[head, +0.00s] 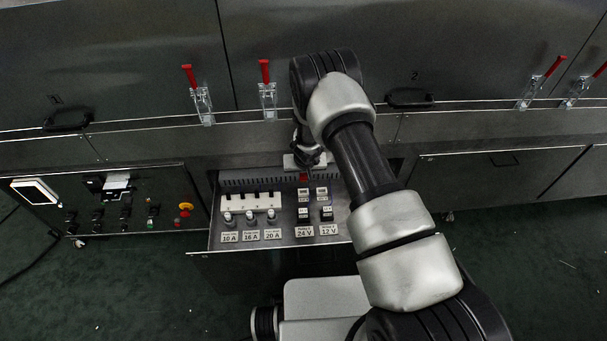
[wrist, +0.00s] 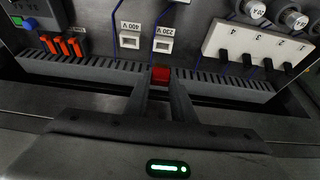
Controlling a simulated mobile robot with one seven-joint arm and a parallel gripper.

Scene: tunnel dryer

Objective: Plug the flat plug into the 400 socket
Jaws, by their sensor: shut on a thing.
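My gripper (wrist: 161,84) is shut on a small red block, which I take to be the flat plug (wrist: 160,73). It is held over the slotted duct, in front of the 230 V socket. The 400 V socket (wrist: 130,40) is a white block with a dark opening, up and left of the plug in the wrist view. The 230 V socket (wrist: 161,43) is its twin to the right. In the head view the red plug (head: 303,177) shows below my gripper, at the panel's rear edge. Its contacts are hidden.
A white breaker strip (wrist: 262,48) and round fuses (wrist: 250,8) stand at the right in the wrist view. Orange terminals (wrist: 62,46) stand at the left. The slotted duct (wrist: 100,74) runs along the panel. Dryer walls with red-handled clamps (head: 264,75) rise behind.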

